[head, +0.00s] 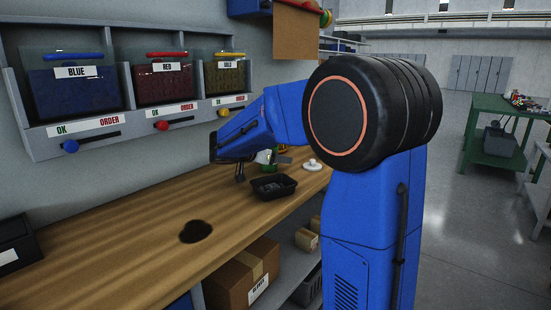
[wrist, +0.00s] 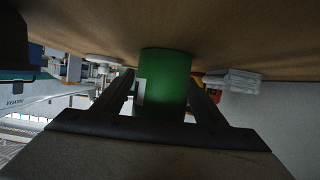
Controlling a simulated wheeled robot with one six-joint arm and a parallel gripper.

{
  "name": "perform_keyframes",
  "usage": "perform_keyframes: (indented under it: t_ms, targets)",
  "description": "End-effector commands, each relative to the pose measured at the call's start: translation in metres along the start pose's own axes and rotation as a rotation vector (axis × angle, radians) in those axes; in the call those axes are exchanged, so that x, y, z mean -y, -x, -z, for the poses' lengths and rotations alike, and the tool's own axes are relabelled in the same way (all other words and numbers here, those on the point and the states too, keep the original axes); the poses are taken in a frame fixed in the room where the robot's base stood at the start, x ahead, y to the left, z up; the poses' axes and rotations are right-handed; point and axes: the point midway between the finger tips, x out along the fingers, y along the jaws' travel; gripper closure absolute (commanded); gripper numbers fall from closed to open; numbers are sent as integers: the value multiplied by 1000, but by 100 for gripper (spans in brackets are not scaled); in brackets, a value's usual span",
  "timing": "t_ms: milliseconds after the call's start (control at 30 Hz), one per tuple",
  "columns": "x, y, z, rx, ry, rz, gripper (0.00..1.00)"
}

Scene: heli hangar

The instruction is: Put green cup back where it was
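The green cup (wrist: 163,80) is large in the middle of the wrist view, between the two fingers of my gripper (wrist: 163,88). That view is upside down, with the wooden tabletop along its upper edge, and the cup's base is against the wood. A narrow gap shows between the left finger and the cup; contact at the right finger is unclear. The fingers look open around the cup.
A black tray (head: 274,187) stands on the wooden bench (head: 120,235) in front of the cup. A white round item (head: 312,165) lies to its right. Blue, red and gold bins hang on the wall. The near bench is mostly clear.

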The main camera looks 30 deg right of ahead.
Motion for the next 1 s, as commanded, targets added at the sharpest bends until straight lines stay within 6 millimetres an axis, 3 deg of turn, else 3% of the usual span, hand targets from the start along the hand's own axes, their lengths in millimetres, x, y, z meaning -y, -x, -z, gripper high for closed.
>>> perform_keyframes:
  t_ms: [267,700,1000]
  targets:
    - [1,12,3,-1,0,3,35]
    - [1,90,3,-1,0,4,35]
    - [0,119,3,0,-1,1,35]
